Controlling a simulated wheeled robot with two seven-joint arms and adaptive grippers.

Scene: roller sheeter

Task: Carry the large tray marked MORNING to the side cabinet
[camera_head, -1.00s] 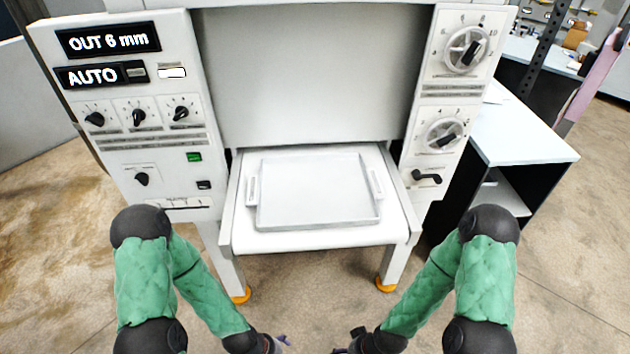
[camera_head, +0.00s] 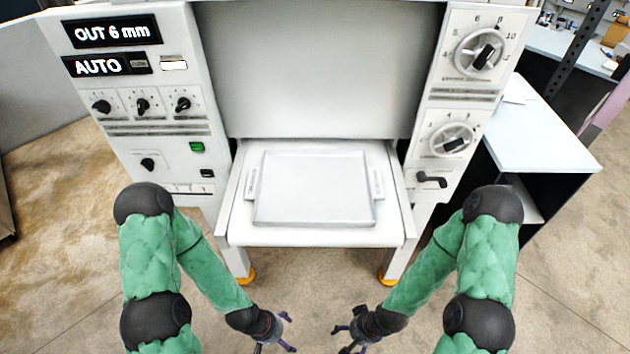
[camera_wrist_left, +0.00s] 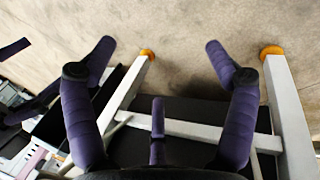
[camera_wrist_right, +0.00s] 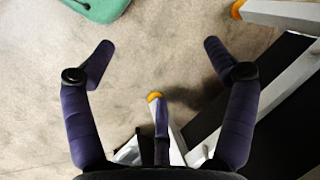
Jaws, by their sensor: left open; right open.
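The large white tray (camera_head: 313,188) lies flat on the machine's white outfeed shelf (camera_head: 310,237). It has a raised handle strip at its left and right ends, with small dark lettering too small to read. My left gripper (camera_head: 285,332) is open and empty in front of and below the shelf. My right gripper (camera_head: 341,335) is also open and empty, to its right. Both are apart from the tray. The left wrist view shows open purple fingers (camera_wrist_left: 158,62) over floor and machine legs. The right wrist view shows open fingers (camera_wrist_right: 158,60) too. The side cabinet (camera_head: 535,140) stands at the right with a pale top.
The machine's left panel (camera_head: 140,100) reads OUT 6 mm and AUTO. Its right panel (camera_head: 470,100) has dials and a lever (camera_head: 432,179). Orange-footed legs (camera_head: 388,276) stand under the shelf. A paper lies on the cabinet top. The floor in front is clear.

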